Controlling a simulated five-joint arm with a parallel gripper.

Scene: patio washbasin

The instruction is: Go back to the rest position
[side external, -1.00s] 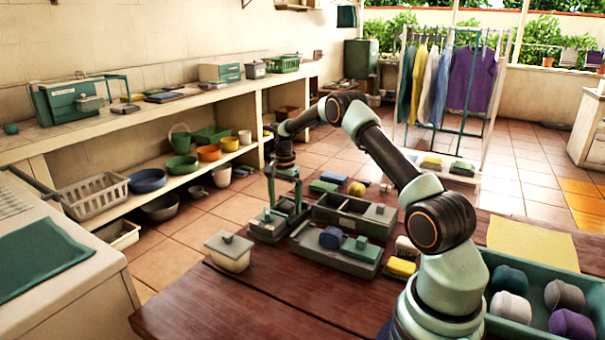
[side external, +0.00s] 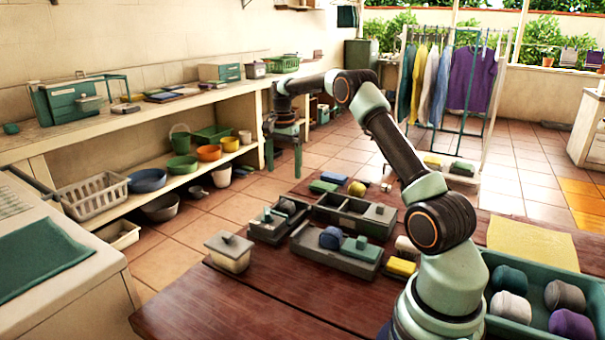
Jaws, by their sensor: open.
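My gripper (side external: 283,160) is open and empty. It hangs with its fingers pointing down, above and behind the wooden table (side external: 205,308) and clear of the trays. My arm reaches up and to the left from its base at the front right of the table. Below the gripper, a small grey compartment tray (side external: 265,238) stands on the table and holds a dark round item (side external: 288,206) and other small things.
A grey divided tray (side external: 338,264) holds a blue roll and a green block. A lidded white box (side external: 229,252) stands at the left. A green bin (side external: 530,328) with several rolls is at right. The table's front left is bare. Shelves (side external: 150,120) line the wall.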

